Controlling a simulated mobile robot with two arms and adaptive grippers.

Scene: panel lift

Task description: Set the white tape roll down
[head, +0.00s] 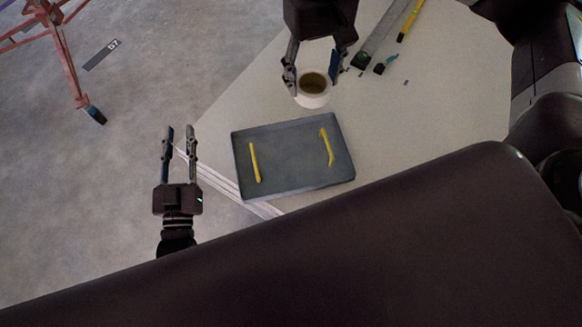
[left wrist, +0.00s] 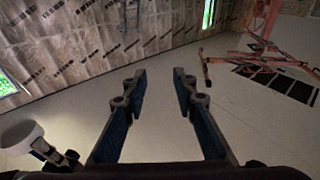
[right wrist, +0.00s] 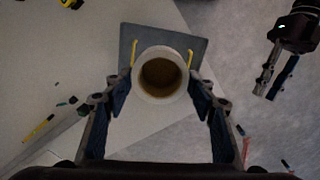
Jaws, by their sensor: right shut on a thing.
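The white tape roll (head: 313,98) is between the fingers of my right gripper (head: 314,78), beyond the far edge of the grey tray in the head view. In the right wrist view the roll (right wrist: 162,75) shows its round brown inside, with the right gripper's fingers (right wrist: 158,105) on both sides. The gripper is shut on it. Whether the roll touches the panel below cannot be told. My left gripper (head: 180,132) is open and empty, left of the panel's edge. In the left wrist view its fingers (left wrist: 160,80) stand apart with nothing between them.
A grey tray (head: 290,180) with two yellow handles lies on the pale panel stack (head: 430,120). A yellow tool (head: 410,20) and several dark tools lie at the panel's far side. A reddish trestle (head: 62,55) stands on the floor at the left.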

